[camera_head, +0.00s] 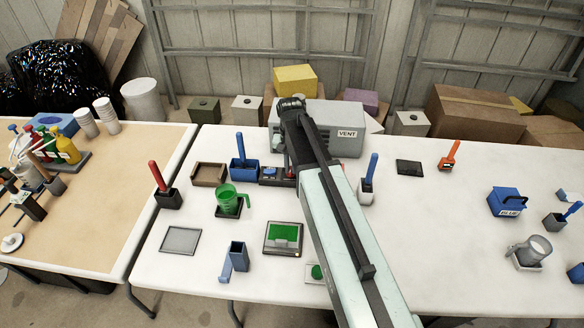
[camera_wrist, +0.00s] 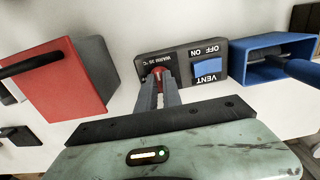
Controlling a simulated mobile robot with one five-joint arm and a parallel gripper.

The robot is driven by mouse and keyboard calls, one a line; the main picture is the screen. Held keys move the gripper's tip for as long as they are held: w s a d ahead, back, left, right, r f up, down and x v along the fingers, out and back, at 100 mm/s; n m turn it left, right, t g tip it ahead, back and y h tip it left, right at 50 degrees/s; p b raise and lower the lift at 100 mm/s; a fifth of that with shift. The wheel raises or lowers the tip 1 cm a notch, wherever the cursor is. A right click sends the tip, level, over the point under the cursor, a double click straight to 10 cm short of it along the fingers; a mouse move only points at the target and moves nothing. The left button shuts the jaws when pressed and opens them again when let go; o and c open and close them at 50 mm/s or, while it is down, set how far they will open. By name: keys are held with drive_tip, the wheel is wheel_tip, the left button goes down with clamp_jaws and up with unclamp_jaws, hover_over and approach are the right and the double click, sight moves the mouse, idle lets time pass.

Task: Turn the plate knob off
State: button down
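The dark control panel (camera_wrist: 183,63) stands upper middle in the wrist view. It has a blue VENT rocker (camera_wrist: 206,70) under OFF and ON marks, and a red plate knob (camera_wrist: 157,71) by the "WARM 35 °C" label. My gripper (camera_wrist: 157,80) has its two grey fingers close together, one on each side of the red knob, apparently pinching it. The fingers hide much of the knob, so its pointing direction cannot be read. In the head view the panel (camera_head: 269,175) lies mid-table, its right part hidden by my arm.
In the wrist view a red box (camera_wrist: 62,85) with a black handle stands left of the panel, and a blue holder (camera_wrist: 262,65) stands close on its right. In the head view a grey VENT box (camera_head: 345,142) stands behind. A green cup (camera_head: 229,198) stands in front left.

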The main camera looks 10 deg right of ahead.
drive_tip(key=shift+d, duration=0.15)
drive_tip(key=shift+n, duration=0.3)
drive_tip(key=n, duration=0.3)
drive_tip(key=shift+n, duration=0.3)
drive_tip(key=n, duration=0.4)
drive_tip(key=shift+n, duration=0.3)
drive_tip(key=n, duration=0.9)
drive_tip(key=shift+a, duration=0.2)
drive_tip(key=shift+s, duration=0.1)
drive_tip(key=c, duration=1.5)
unclamp_jaws()
